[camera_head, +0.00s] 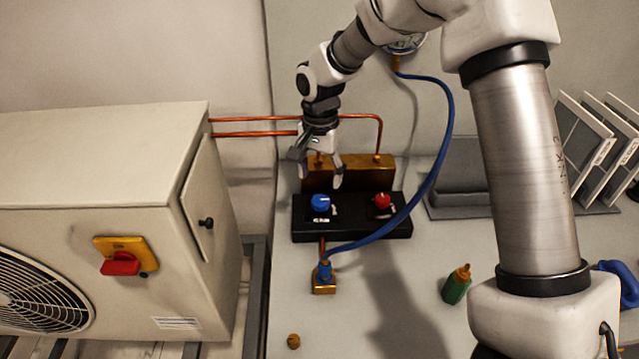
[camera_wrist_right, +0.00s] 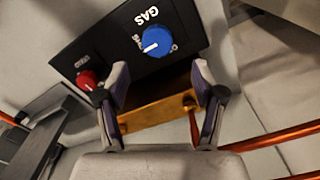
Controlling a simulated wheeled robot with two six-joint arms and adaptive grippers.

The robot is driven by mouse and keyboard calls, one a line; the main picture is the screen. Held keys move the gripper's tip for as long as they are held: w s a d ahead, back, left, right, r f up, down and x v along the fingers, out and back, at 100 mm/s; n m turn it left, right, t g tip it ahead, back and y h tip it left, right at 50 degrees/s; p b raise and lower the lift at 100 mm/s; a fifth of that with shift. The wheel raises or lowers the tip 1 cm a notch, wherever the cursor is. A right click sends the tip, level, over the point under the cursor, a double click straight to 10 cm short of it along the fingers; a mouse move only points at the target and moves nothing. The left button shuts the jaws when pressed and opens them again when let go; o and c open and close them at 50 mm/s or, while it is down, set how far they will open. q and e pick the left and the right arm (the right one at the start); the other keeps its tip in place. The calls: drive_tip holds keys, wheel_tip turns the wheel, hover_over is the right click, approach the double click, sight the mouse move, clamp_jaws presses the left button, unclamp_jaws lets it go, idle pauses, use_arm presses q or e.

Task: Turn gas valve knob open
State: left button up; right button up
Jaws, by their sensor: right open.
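The blue gas valve knob (camera_head: 320,202) sits on the left of a black panel (camera_head: 345,228). In the right wrist view the blue knob (camera_wrist_right: 156,41) has a white pointer line and the word GAS beside it. A red knob (camera_head: 382,200) sits on the panel's right side; it also shows in the right wrist view (camera_wrist_right: 87,80). My right gripper (camera_head: 320,178) is open and empty, pointing down just above and behind the blue knob. In the right wrist view its fingers (camera_wrist_right: 160,88) are apart, with the blue knob beyond their tips. My left gripper is not visible.
A brass manifold (camera_head: 365,178) with copper pipes stands behind the panel. A blue hose (camera_head: 436,165) loops down to a brass fitting (camera_head: 323,284). A green bottle (camera_head: 456,285) and a brass cap (camera_head: 293,341) stand in front. A large outdoor unit (camera_head: 90,190) fills the left.

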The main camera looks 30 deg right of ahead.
sight(321, 199)
drive_tip(key=shift+s+a+f, duration=0.25)
drive_tip(key=shift+s+f, duration=0.1)
drive_tip(key=shift+f, duration=0.3)
drive_tip(key=shift+s+a+f, duration=0.2)
drive_tip(key=shift+s+f, duration=0.15)
drive_tip(key=shift+f, duration=0.25)
drive_tip(key=f, duration=0.2)
drive_tip(key=w+f, duration=0.1)
drive_tip(key=f, duration=0.1)
drive_tip(key=shift+d, duration=0.4)
drive_tip(key=shift+s+a+r, duration=0.1)
drive_tip(key=shift+s+a, duration=0.05)
drive_tip(key=shift+s+r, duration=0.1)
drive_tip(key=shift+c, duration=1)
drive_tip(key=c, duration=0.9)
